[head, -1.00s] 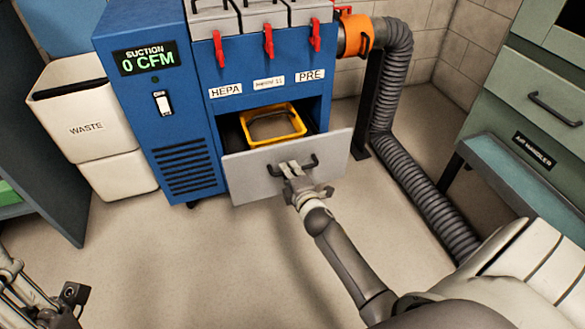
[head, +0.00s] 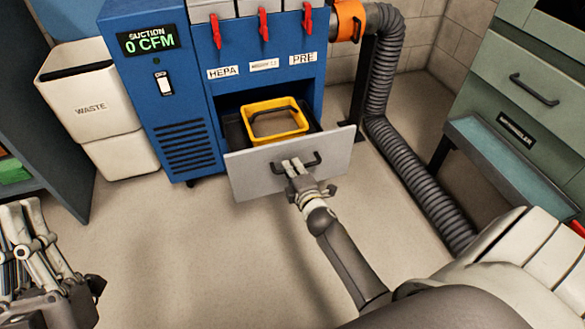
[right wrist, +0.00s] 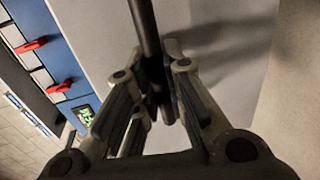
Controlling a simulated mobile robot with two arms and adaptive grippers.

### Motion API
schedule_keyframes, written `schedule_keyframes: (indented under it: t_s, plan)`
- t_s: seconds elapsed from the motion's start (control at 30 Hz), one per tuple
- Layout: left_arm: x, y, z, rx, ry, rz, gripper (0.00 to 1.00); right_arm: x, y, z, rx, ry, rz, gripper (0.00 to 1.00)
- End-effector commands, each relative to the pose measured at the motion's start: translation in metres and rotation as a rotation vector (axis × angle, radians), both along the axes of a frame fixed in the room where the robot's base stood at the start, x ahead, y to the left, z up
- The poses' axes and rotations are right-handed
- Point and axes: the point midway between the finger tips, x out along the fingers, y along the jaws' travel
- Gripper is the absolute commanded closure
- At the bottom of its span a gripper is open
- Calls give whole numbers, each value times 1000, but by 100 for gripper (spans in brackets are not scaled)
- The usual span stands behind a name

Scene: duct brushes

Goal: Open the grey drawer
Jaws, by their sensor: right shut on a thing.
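The grey drawer (head: 250,178) sits low in the blue suction cabinet and stands pulled partly out. A yellow bin (head: 273,131) sits inside it. My right gripper (head: 293,172) is shut on the drawer's dark bar handle (head: 310,162), at its left part. In the right wrist view the handle (right wrist: 146,35) runs between the two fingers (right wrist: 157,98). My left gripper (head: 30,245) is at the lower left, away from the drawer; its fingers are seen in part, and how far apart they are is unclear.
The blue cabinet (head: 190,140) has red latches on top. A white waste bin (head: 90,105) stands at its left. A grey ribbed hose (head: 405,165) runs down at the right, near a green air handler (head: 530,95). The floor in front (head: 190,250) is clear.

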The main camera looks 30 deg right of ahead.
Motion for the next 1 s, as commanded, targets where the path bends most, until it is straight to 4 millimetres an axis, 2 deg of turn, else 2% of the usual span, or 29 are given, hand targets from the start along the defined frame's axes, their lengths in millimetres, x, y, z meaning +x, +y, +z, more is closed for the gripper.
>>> schedule_keyframes:
  t_s: [0.03,0.07,0.2,0.23,0.53,0.67,0.77,1.0]
  plan:
    - [0,0,0,0,0,0,100,0,0,-1,0,2,-1,100]
    - [0,0,0,0,0,0,100,0,0,-1,0,2,-1,86]
    - [0,0,0,0,-1,0,100,0,0,-1,0,1,-1,68]
    - [0,0,0,0,-1,0,100,0,0,0,0,1,-1,66]
    - [-1,0,0,-1,-2,-1,100,-1,0,0,0,0,0,66]
    - [0,0,0,-1,-2,-1,100,-8,2,1,0,0,0,66]
    - [0,0,0,-1,-2,-1,100,-21,5,4,0,1,1,66]
    - [0,0,0,-1,-2,-1,100,-67,16,12,2,4,0,66]
